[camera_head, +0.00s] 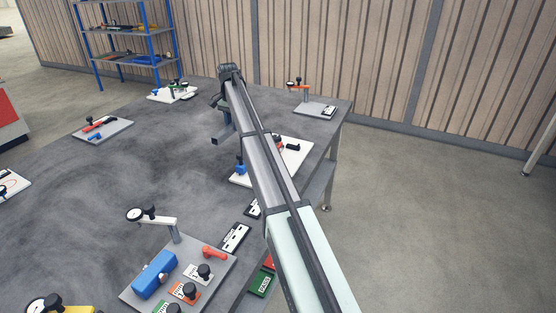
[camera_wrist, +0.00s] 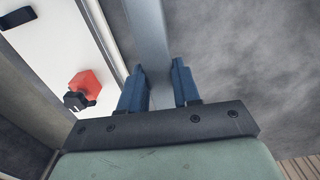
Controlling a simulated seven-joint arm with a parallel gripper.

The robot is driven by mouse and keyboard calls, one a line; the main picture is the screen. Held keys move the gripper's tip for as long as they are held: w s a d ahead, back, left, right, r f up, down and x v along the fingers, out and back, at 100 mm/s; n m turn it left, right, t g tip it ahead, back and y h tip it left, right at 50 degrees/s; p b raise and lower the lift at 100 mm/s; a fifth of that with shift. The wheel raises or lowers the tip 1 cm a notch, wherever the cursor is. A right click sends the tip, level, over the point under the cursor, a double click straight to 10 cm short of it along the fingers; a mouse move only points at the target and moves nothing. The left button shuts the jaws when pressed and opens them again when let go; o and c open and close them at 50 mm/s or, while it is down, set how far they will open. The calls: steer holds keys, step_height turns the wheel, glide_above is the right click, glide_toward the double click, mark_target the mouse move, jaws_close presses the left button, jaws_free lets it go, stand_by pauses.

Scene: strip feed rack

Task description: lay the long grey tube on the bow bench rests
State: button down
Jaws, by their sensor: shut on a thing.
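My gripper (camera_wrist: 160,78) has two dark blue fingers in the wrist view. They are shut on the long grey tube (camera_wrist: 151,32), which runs from between them up out of the picture. The tube's far ends do not show there. In the head view my arm stretches from the lower right up across the table and covers most of the grip. A short blue-grey piece shows left of the arm; I cannot tell if it is tube or finger. I cannot pick out the bow bench rests for certain in either view.
A white board (camera_head: 305,148) with red, blue and black parts lies right under my arm; its red block (camera_wrist: 88,85) shows left of the fingers. A dial-gauge plate (camera_head: 135,290) stands front left. More small fixtures line the table (camera_head: 75,185). The middle left is clear.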

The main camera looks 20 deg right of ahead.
steer(key=shift+d, duration=0.1)
steer(key=s+d+r, duration=0.1)
steer(key=s+d, duration=0.2)
steer(key=d, duration=0.2)
steer(key=s+d+r+m, duration=0.1)
steer(key=s+d, duration=0.1)
steer(key=d, duration=0.3)
steer(key=s+d+r+m, duration=0.1)
steer(key=s+d, duration=0.2)
steer(key=d, duration=0.2)
steer(key=shift+s+d+r, duration=0.1)
steer(key=shift+s, duration=0.2)
steer(key=shift+s+n, duration=1.2)
steer(key=shift+s, duration=2.05)
steer(key=shift+f, duration=5.1)
steer(key=shift+f, duration=0.15)
